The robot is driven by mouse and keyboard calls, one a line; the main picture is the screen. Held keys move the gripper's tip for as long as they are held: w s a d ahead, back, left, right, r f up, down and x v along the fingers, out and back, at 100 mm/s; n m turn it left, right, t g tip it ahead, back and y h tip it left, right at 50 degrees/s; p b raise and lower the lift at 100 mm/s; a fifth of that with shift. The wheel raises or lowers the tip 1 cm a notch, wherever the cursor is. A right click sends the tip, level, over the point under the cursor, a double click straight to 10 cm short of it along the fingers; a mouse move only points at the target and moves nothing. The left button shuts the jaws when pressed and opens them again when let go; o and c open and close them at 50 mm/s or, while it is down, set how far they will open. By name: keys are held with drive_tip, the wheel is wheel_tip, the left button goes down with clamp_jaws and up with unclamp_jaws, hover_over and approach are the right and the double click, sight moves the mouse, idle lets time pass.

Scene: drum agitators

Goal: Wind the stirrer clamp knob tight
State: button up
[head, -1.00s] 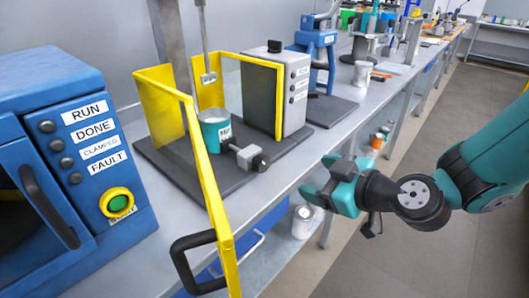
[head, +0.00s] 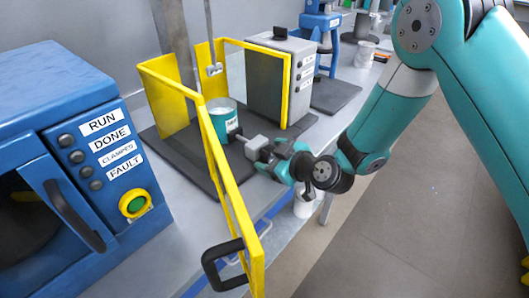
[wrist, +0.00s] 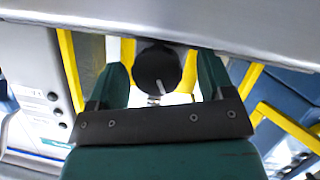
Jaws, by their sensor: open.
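The stirrer clamp has a round black knob (wrist: 152,66) with a pale line on its face, seen between my two teal fingers in the wrist view. My gripper (head: 276,156) is open, with one finger on each side of the knob and a gap visible at both sides. In the head view the clamp's grey block (head: 255,143) shows beside the teal tin (head: 221,117), and my fingers mostly hide the knob. The stirrer shaft (head: 211,45) hangs above the tin.
A yellow guard frame (head: 222,172) with a black handle (head: 222,264) stands open in front, left of my gripper. A blue machine (head: 62,130) with a green button (head: 135,204) is at the left. A grey control box (head: 296,75) stands behind the tin. The floor at right is clear.

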drive_tip(key=shift+d, duration=0.15)
drive_tip(key=shift+c, duration=0.9)
drive_tip(key=c, duration=0.7)
drive_tip(key=shift+w, duration=0.1)
drive_tip(key=shift+c, duration=0.2)
drive_tip(key=shift+f+m+b, duration=0.1)
drive_tip(key=shift+m+b, duration=0.2)
drive_tip(key=shift+b, duration=0.25)
drive_tip(key=shift+d+m+g+b, duration=0.1)
drive_tip(key=shift+m+g+b, duration=0.25)
drive_tip(key=shift+b, duration=0.35)
drive_tip(key=shift+w+f+m+g+y+b, duration=0.1)
drive_tip(key=shift+m+g+y+b, duration=0.4)
drive_tip(key=shift+m+b, duration=0.5)
drive_tip(key=m+b, duration=0.1)
drive_tip(key=m+g+y+b, duration=0.1)
drive_tip(key=m+b, duration=0.1)
drive_tip(key=shift+r+g+y, duration=0.2)
drive_tip(key=shift+g+y, duration=0.05)
drive_tip(key=shift+y, duration=0.05)
drive_tip(key=shift+b, duration=0.3)
